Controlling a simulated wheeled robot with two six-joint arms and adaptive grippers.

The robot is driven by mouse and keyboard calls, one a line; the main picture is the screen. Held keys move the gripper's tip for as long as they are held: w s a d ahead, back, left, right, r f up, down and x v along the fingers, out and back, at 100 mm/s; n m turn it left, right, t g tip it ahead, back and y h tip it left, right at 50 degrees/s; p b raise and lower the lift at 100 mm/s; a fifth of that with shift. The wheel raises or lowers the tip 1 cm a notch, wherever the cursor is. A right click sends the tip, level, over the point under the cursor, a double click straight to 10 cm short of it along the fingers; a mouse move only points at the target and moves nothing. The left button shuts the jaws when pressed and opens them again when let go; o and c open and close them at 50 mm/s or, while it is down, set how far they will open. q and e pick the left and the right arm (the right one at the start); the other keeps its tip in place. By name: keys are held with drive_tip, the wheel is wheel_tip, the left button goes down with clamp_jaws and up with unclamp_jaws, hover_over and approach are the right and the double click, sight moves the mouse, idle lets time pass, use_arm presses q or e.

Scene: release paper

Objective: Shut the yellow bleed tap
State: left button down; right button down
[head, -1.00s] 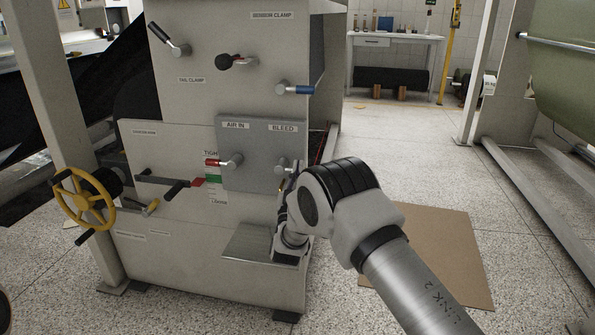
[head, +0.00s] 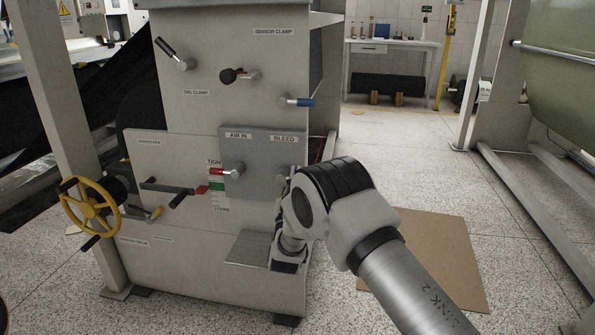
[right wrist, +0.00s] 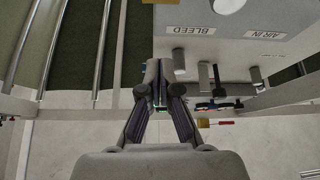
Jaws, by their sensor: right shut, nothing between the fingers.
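The grey panel's BLEED label (head: 284,139) is above the bleed tap (head: 281,178), whose grey hub is only just visible in the head view. My right wrist and gripper cover most of this tap. In the right wrist view, which is upside down, the grey hub (right wrist: 178,62) stands just beside the fingertips. I cannot see the yellow lever clearly in either view. My right gripper (right wrist: 160,86) is shut and empty, with its fingers together close to the tap. I cannot tell whether they touch its lever. My left gripper is out of view.
The red-handled AIR IN tap (head: 234,171) is left of the bleed tap on the same panel. A blue-handled tap (head: 297,101) is above. A yellow handwheel (head: 91,207) stands at the left. A metal ledge (head: 250,248) juts out below.

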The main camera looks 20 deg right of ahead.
drive_tip(key=f+v, duration=0.1)
drive_tip(key=v, duration=0.6)
drive_tip(key=shift+w+p, duration=0.3)
drive_tip(key=shift+p, duration=0.1)
drive_tip(key=shift+r, duration=0.1)
